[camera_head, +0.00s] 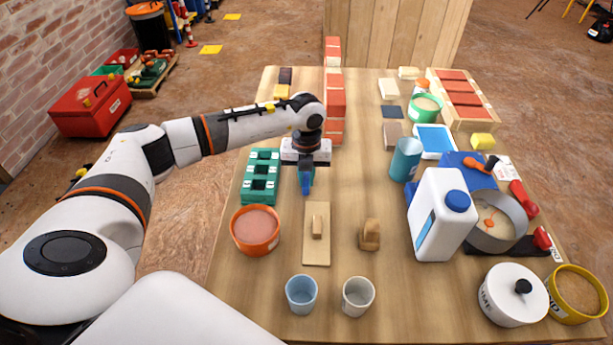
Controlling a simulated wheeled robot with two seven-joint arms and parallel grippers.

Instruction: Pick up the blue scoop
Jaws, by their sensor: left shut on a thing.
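The blue scoop (306,183) shows just below my left gripper (305,163), over the left half of the wooden table (350,290). My left gripper is shut on the scoop, and the gripper body hides its upper part. I cannot tell whether the scoop touches the table. My right gripper is not in view.
A green tray (261,177) is close left of the gripper, with an orange bowl (255,229) in front. A wooden float (316,245) lies nearer. Red bricks (335,105) stand behind. A white jug (436,220) and blue cup (405,158) stand to the right.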

